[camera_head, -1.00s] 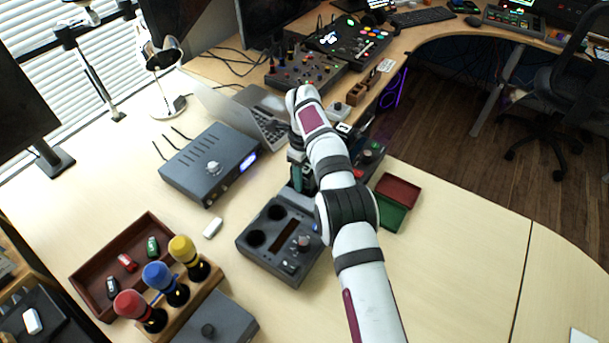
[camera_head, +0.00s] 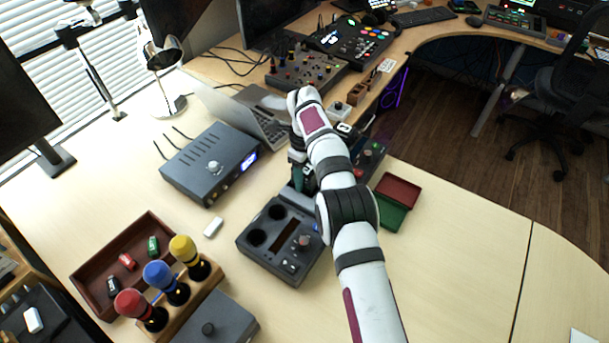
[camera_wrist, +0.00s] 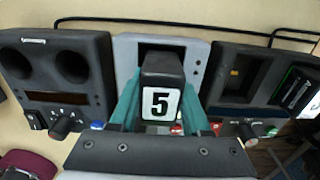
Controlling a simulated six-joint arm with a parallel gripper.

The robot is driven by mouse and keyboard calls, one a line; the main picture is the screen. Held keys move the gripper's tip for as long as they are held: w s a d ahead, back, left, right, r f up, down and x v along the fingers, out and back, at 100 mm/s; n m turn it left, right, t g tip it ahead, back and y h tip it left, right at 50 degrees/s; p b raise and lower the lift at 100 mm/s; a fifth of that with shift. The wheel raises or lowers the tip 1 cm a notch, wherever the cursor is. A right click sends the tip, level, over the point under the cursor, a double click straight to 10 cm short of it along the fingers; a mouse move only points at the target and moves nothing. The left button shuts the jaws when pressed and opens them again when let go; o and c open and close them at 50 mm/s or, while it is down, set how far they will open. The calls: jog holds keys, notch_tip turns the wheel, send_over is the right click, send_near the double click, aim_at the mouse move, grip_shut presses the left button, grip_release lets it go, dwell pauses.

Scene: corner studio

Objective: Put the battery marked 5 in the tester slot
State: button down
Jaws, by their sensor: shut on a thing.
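The battery marked 5 (camera_wrist: 160,103) is a dark block with a white label, upright in the middle of the wrist view. My gripper (camera_wrist: 160,118) is shut on it, one teal finger on each side. Behind it stands a light grey unit (camera_wrist: 198,62) with a dark opening partly covered by the battery. I cannot tell whether the battery's lower end is in that opening. In the head view my gripper (camera_head: 300,180) is partly hidden by my arm, above the gap between the dark units, and the battery cannot be made out.
A dark unit with two round wells (camera_head: 280,240) is on the left; a dark unit with rectangular bays (camera_wrist: 262,82) is on the right. A red and green tray (camera_head: 396,203) lies to the right. A blue-lit box (camera_head: 208,163) stands behind left. The front right desk is clear.

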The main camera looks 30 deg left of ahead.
aim_at(305, 168)
jog(key=shift+r, duration=0.25)
jog(key=shift+d+r, duration=0.1)
dwell(0.7)
jog(key=shift+f, duration=0.85)
jog(key=c, duration=0.6)
grip_release()
jog(key=shift+f, duration=0.1)
jog(key=shift+c, duration=0.2)
jog(key=shift+r, duration=5.6)
